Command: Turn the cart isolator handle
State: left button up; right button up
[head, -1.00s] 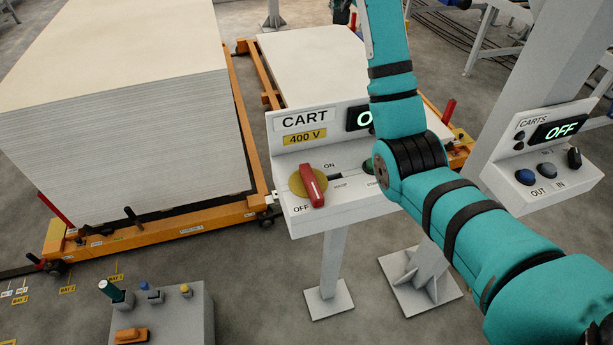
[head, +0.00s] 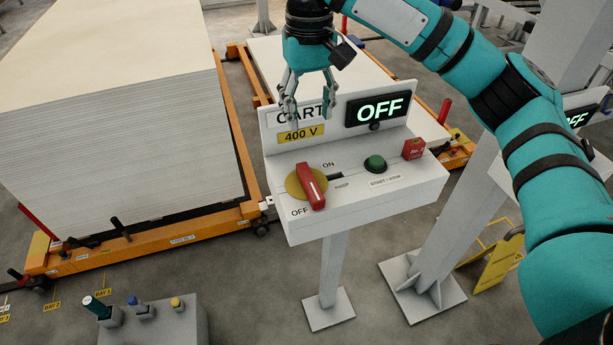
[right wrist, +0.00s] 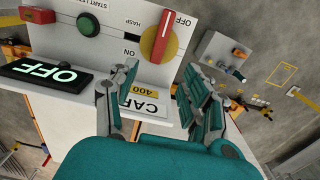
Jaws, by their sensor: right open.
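The red isolator handle (head: 313,186) sits on a round yellow plate (head: 298,184) on the sloped top of the white CART box (head: 400,195). It points toward the OFF mark. The box's display (head: 382,110) reads OFF. My right gripper (head: 308,122) is open and empty, fingers pointing down, in front of the CART lettering and above and behind the handle, apart from it. In the right wrist view the handle (right wrist: 162,36) shows beyond the open fingers (right wrist: 165,85). My left gripper is not in view.
A green button (head: 375,163) and a red block (head: 413,149) sit right of the handle. A tall board stack (head: 120,130) stands on an orange cart at left. A grey pedestal with knobs (head: 160,327) is at the lower left. A second panel (head: 582,118) is partly hidden behind my arm.

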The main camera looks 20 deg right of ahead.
aim_at(308, 176)
notch_tip(308, 176, down, 17)
jog(key=shift+r+p, duration=0.2)
jog(key=shift+p, duration=0.5)
grip_shut()
